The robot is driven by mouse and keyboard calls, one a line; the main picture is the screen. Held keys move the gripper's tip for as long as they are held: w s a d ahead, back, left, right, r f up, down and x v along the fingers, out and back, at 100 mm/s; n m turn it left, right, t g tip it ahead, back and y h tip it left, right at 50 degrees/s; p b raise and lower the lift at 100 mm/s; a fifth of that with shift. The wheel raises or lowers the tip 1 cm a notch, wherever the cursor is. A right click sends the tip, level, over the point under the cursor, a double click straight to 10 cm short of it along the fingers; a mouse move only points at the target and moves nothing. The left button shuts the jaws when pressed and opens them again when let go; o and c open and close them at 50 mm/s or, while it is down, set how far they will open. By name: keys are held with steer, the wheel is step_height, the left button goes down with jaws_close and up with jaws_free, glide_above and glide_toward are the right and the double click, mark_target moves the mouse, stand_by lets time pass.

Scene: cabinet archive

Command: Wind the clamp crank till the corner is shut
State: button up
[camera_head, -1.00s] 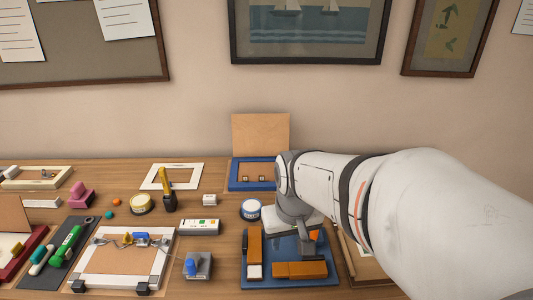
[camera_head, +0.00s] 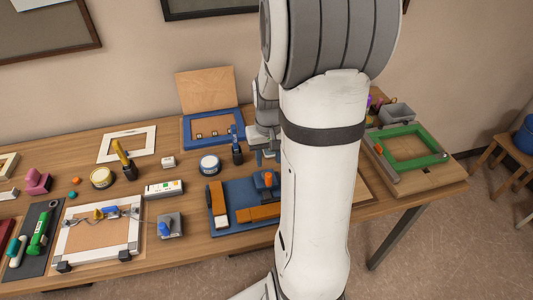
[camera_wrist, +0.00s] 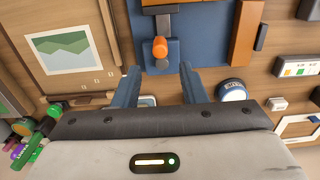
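The corner clamp has a blue base plate (camera_head: 237,188) on the bench. A left orange-brown bar (camera_head: 217,203) and a front orange-brown bar (camera_head: 260,213) lie on it at right angles, with a narrow gap seeming to show between them. An orange crank knob (camera_head: 268,179) stands at the plate's back right; it also shows in the wrist view (camera_wrist: 160,48). My gripper (camera_wrist: 158,80) is open and empty, its two fingers apart. The knob shows beyond the fingertips, roughly between them in the picture, not touched. My arm hides the plate's right side in the head view.
A green frame (camera_head: 412,147) lies at right.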

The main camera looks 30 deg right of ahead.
mark_target(268, 174)
step_height(268, 174, down, 7)
steer(key=b, duration=0.4)
steer(key=shift+r, duration=0.1)
steer(key=shift+f+b, duration=0.35)
steer(key=shift+b, duration=0.1)
steer(key=c, duration=0.8)
steer(key=shift+a, duration=0.1)
